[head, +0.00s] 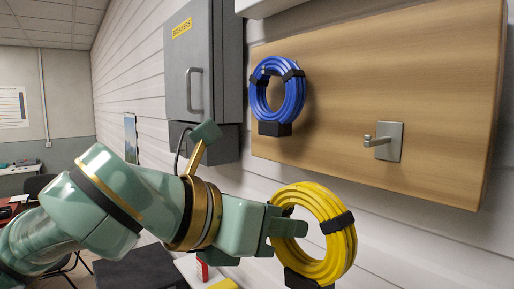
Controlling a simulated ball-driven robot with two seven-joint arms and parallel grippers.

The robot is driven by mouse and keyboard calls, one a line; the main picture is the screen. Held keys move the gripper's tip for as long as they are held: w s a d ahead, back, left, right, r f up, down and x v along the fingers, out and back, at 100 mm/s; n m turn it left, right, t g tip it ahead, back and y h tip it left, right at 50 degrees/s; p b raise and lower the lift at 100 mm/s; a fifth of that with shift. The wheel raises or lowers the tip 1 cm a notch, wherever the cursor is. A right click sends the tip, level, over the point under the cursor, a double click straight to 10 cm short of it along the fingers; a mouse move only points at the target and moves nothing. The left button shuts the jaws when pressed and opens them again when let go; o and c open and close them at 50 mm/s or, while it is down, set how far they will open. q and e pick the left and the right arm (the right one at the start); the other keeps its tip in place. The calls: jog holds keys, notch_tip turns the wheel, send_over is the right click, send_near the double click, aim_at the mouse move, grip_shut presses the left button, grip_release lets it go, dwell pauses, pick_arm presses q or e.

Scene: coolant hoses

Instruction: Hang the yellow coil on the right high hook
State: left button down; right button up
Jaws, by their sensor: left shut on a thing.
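The yellow coil (341,249) is upright in the head view, low and right of centre, with black bands around it. My left gripper (285,226) is shut on the coil's left side and holds it in front of the wall, below the wooden board. A bare metal hook on a square plate (389,142) is fixed at the right of the board, above and right of the coil. The coil is apart from this hook. My right gripper is not in view.
A blue coil (293,98) hangs at the left of the wooden board (340,75). A grey cabinet (227,60) with a handle is on the wall left of the board. The wall area around the bare hook is clear.

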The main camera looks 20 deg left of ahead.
aim_at(302, 185)
pick_arm(q)
jog(key=s+r+p, duration=0.3)
jog(key=s+r, duration=0.5)
jog(key=r, duration=0.1)
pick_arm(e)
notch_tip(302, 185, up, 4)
pick_arm(q)
jog(key=shift+w+d+f+b, duration=0.1)
jog(key=shift+w+d+b, duration=0.35)
jog(key=shift+w, duration=0.35)
jog(key=shift+w+d+f+b, duration=0.1)
jog(key=shift+w+d+b, duration=0.35)
jog(key=shift+w, duration=0.4)
jog(key=shift+w+d+b, duration=0.3)
jog(key=shift+w+d, duration=0.25)
jog(key=shift+w, duration=0.25)
jog(key=shift+w+d+b, duration=0.4)
jog(key=shift+w+d, duration=0.4)
jog(key=shift+w, duration=0.3)
jog(key=shift+w+d+b, duration=0.45)
jog(key=shift+w+d, duration=0.4)
jog(key=shift+w, duration=0.3)
jog(key=shift+w+d+b, duration=0.4)
jog(key=shift+w+d, duration=0.4)
jog(key=shift+w, duration=0.3)
jog(key=shift+f, duration=0.8)
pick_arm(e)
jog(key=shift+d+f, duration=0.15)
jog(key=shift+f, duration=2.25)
